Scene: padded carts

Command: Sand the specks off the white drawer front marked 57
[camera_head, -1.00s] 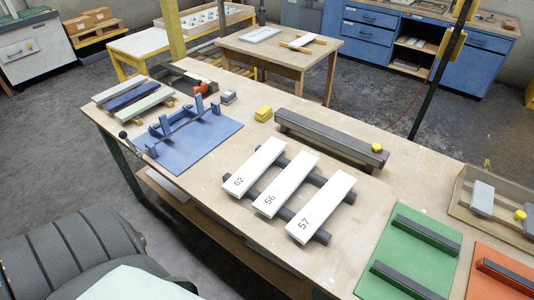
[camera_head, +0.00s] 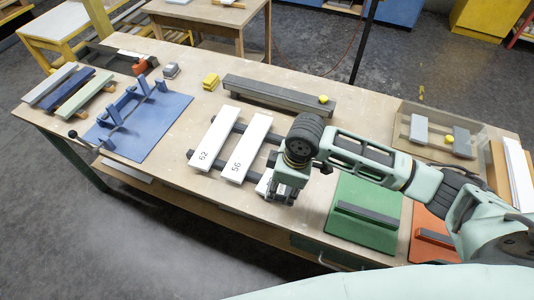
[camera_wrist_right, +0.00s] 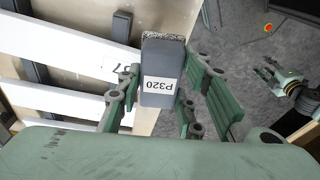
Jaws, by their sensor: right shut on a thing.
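The white drawer front marked 57 (camera_head: 263,183) is mostly hidden behind my right gripper (camera_head: 281,190) in the head view. In the right wrist view, the drawer front (camera_wrist_right: 75,45) shows with only part of its number. My right gripper (camera_wrist_right: 155,95) is shut on a grey sanding block (camera_wrist_right: 161,55) labelled P320, with a rough pad on its far edge. The block is at the numbered end of the drawer front; I cannot tell whether they touch. No specks can be made out.
White fronts marked 56 (camera_head: 246,147) and 62 (camera_head: 214,139) lie alongside on dark rails. A tray (camera_head: 412,112) holds grey blocks. A blue fixture plate (camera_head: 160,130) stands left.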

